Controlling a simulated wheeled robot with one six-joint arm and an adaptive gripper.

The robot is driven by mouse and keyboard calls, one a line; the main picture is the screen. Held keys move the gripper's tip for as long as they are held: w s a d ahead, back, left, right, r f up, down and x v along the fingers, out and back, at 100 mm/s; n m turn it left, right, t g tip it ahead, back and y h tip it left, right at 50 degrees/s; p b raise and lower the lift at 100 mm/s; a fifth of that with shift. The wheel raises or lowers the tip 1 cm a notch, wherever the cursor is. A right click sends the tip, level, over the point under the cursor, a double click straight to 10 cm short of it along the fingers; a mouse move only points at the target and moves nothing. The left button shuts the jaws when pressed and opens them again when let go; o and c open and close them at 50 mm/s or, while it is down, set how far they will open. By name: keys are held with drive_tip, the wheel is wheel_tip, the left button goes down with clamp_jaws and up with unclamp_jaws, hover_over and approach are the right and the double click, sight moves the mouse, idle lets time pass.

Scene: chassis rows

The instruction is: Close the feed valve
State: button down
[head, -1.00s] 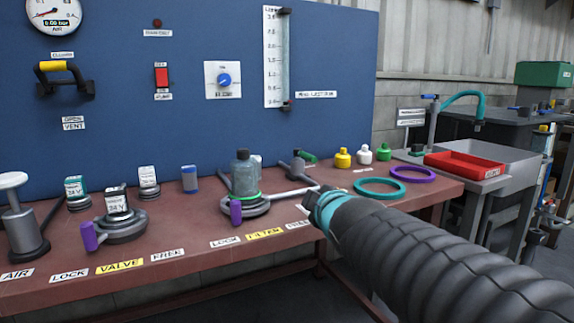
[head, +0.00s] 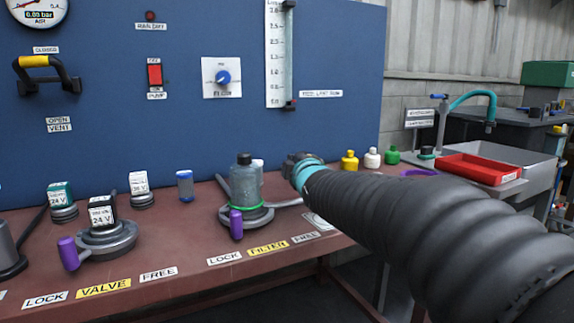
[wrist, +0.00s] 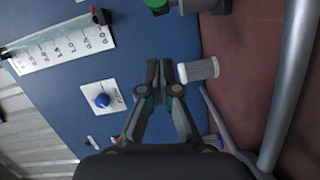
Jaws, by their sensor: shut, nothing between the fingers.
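A green-handled valve with a grey body (wrist: 200,6) shows at the top edge of the wrist view, cut off by the frame; I take it for the feed valve. Its green handle end (wrist: 156,4) lies beside the blue panel. In the head view my arm hides it. My gripper (wrist: 160,68) is shut and empty, its fingers pointing toward the valve and apart from it. In the head view the gripper (head: 296,163) is a dark shape right of the filter bottle, fingertips unclear.
A white-grey cylinder (wrist: 200,70) stands right of my fingertips in the wrist view, and a grey pipe (wrist: 296,85) runs farther right. The filter bottle (head: 246,182), with a purple lever (head: 236,224), stands left of my gripper. The blue panel (head: 120,110) rises behind the bench.

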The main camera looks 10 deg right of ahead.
drive_tip(key=d+p, duration=0.1)
drive_tip(key=w+d, duration=0.1)
drive_tip(key=shift+d+f+p, duration=0.1)
drive_tip(key=shift+d+p, duration=0.25)
drive_tip(key=shift+p, duration=0.05)
drive_tip(key=shift+w+d+f, duration=0.15)
drive_tip(key=shift+d+f, duration=0.15)
drive_tip(key=shift+d, duration=0.3)
